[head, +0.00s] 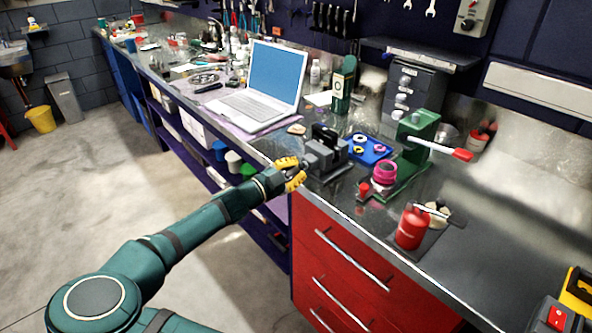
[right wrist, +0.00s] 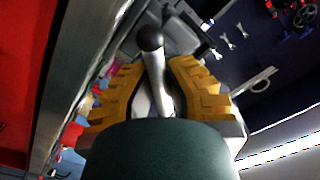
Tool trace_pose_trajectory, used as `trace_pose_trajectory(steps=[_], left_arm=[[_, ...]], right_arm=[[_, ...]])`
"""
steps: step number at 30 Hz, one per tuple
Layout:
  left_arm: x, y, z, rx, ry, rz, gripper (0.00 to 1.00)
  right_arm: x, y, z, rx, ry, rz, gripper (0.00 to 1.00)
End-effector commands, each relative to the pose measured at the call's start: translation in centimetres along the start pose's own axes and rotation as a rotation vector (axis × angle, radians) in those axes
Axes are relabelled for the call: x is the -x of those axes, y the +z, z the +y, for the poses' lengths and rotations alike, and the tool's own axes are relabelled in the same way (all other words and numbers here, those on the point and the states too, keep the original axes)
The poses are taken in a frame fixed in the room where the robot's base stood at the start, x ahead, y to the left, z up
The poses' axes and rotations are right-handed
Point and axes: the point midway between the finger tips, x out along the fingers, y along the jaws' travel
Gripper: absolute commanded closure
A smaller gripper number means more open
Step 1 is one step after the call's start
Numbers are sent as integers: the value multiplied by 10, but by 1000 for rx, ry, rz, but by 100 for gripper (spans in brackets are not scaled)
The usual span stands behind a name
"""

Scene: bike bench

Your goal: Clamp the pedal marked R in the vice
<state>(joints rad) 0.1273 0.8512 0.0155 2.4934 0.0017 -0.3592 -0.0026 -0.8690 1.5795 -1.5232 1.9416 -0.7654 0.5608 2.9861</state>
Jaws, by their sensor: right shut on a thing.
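A grey bench vice (head: 322,158) stands at the front edge of the steel workbench. A black object that looks like a pedal (head: 325,133) sits at the top of the vice, at its jaws; I cannot read any mark on it or tell how tightly it is held. My right gripper (head: 291,175), with yellow fingers, is at the front of the vice. In the right wrist view the gripper (right wrist: 158,95) is shut on a metal bar with a dark ball end, the vice handle (right wrist: 157,72). My left gripper is not in view.
A blue tray (head: 369,150) with small rings lies right of the vice. A green press (head: 412,150) with a red-tipped lever stands beyond it. A red can (head: 411,228) stands nearer. An open laptop (head: 265,85) is to the left. Red drawers (head: 340,265) are below the bench edge.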

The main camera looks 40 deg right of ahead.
Motion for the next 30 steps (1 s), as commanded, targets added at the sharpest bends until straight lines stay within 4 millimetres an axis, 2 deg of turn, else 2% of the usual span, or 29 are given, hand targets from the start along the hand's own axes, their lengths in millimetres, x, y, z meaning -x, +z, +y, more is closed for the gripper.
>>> trace_pose_trajectory(steps=[18,30], left_arm=[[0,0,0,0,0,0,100],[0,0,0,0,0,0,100]], right_arm=[[1,1,0,-572,-2,0,100],[1,1,2,-830,3,2,100]])
